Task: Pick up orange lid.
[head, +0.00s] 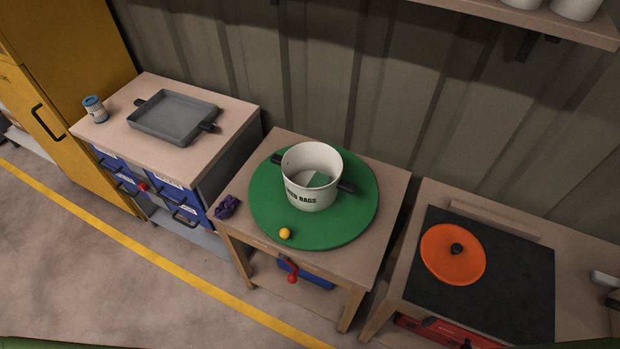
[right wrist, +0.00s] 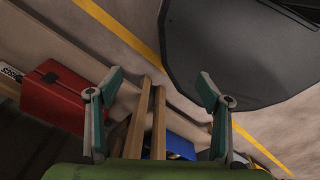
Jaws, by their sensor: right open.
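Table legs and floor lie beyond the fingers, and the lid is not in that view. Neither gripper shows in the head view.
A white pot (head: 312,180) stands on a green round mat (head: 345,230) on the middle table, with a small yellow ball (head: 285,233) nearby. A grey tray (head: 173,117) sits on the left cabinet. A shelf (head: 560,25) overhangs the back right. A red box (right wrist: 52,95) shows in the wrist view.

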